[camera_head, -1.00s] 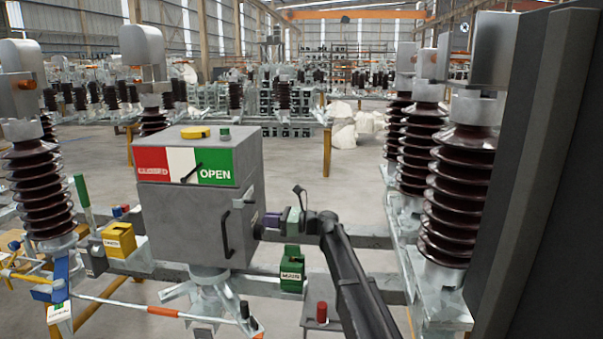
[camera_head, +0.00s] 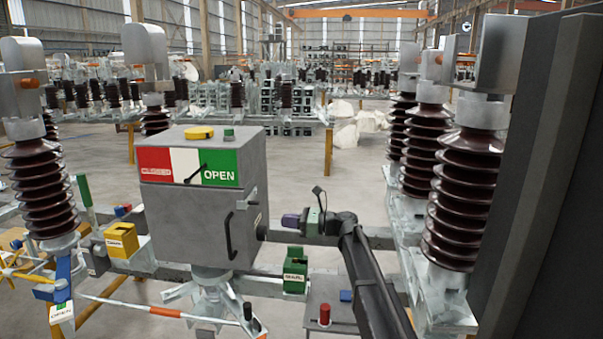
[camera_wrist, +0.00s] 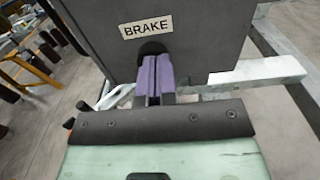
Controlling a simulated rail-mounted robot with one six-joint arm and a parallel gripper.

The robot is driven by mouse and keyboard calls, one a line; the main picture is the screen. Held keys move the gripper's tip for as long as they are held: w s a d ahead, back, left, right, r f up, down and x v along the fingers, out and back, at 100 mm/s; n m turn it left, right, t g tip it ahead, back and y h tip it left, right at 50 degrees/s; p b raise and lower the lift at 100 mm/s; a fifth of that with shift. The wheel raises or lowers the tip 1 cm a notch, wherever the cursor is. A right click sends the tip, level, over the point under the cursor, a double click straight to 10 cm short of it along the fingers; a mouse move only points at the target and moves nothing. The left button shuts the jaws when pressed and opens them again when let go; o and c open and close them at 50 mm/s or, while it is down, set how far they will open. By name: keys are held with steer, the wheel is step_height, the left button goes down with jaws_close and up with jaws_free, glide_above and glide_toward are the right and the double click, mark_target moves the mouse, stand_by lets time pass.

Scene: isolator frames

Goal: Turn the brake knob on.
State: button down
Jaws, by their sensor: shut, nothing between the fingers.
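The brake knob (camera_wrist: 152,47) is a dark round shape under the white BRAKE label (camera_wrist: 146,27) on the side of a grey box, mostly hidden behind my fingers in the wrist view. In the head view a dark knob (camera_head: 262,233) sticks out from the right side of the grey box (camera_head: 195,223). I cannot tell which setting the knob is in. My gripper (camera_head: 285,220) has purple fingers and is to the right of the knob, apart from it. In the wrist view my gripper (camera_wrist: 152,70) is shut and empty, its fingers pointing at the knob.
The box carries a red, white and green CLOSED/OPEN panel (camera_head: 187,166) and a black door handle (camera_head: 229,236). A green block (camera_head: 294,272) sits on the rail below my gripper. Brown insulators (camera_head: 461,200) stand to the right. A red knob (camera_head: 324,314) is lower down.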

mark_target(257, 225)
steer(key=s+a, duration=0.1)
steer(key=a, duration=0.2)
steer(key=s+a, duration=0.1)
steer(key=a, duration=0.1)
steer(key=shift+s+f, duration=0.35)
steer(key=shift+w+a+r, duration=0.1)
steer(key=shift+a, duration=0.2)
steer(key=shift+a+b, duration=0.1)
steer(key=shift+b, duration=0.25)
